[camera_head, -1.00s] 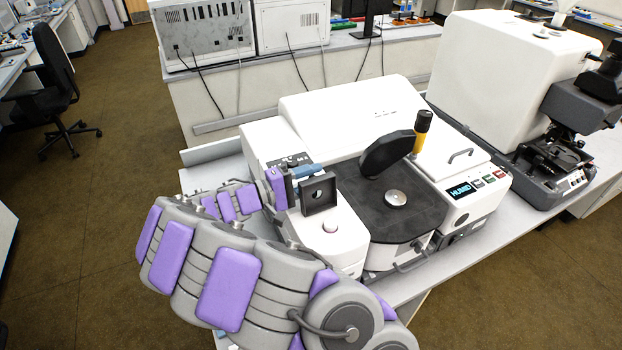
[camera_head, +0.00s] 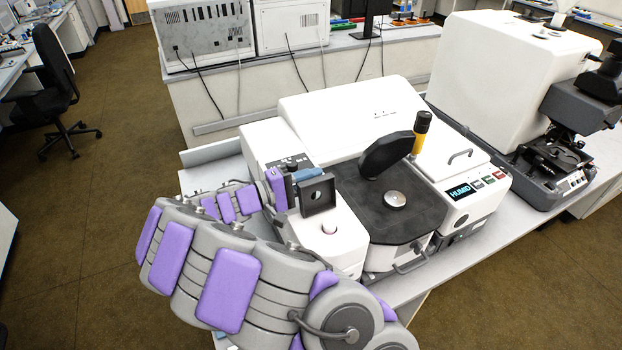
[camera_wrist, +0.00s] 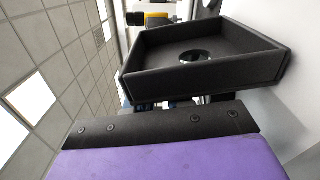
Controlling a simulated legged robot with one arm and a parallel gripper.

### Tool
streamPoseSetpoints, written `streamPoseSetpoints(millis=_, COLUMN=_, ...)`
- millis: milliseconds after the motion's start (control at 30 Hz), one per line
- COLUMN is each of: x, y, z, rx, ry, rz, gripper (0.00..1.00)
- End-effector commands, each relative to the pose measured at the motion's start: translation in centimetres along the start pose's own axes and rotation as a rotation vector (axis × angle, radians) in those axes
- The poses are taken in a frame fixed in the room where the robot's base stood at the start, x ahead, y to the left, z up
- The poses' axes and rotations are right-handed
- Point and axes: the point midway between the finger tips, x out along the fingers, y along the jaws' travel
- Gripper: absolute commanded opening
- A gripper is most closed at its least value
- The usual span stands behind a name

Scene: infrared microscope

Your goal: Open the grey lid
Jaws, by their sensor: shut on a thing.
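The grey lid appears to be the dark grey, square, shallow box-like piece with a round hole (camera_head: 318,196). It stands tilted up, nearly upright, above the white left part of the microscope (camera_head: 345,235). In the wrist view the lid (camera_wrist: 205,85) shows its raised rim and round hole just beyond my finger. My gripper (camera_head: 293,188) is at the lid's left side and is shut on it. The exact contact is hidden in both views. A blue-grey piece (camera_head: 308,174) lies along the lid's top edge.
Right of the lid are a black plate (camera_head: 375,205) with a round metal disc (camera_head: 395,199), a tilted black oval part (camera_head: 388,154) and a yellow-black knob (camera_head: 421,133). A second microscope (camera_head: 555,150) stands at the right.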

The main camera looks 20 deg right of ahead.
Motion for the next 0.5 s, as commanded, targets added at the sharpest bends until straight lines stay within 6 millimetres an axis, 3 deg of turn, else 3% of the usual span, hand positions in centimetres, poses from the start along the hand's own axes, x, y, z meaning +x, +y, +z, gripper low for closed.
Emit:
streamPoseSetpoints(millis=300, x=0.0, y=0.8, z=2.7, rx=-0.001, ry=-0.005, rz=-0.002, gripper=0.00)
streamPoseSetpoints(millis=500, x=0.0, y=0.7, z=3.3, rx=-0.002, ry=-0.005, rz=-0.004, gripper=0.00)
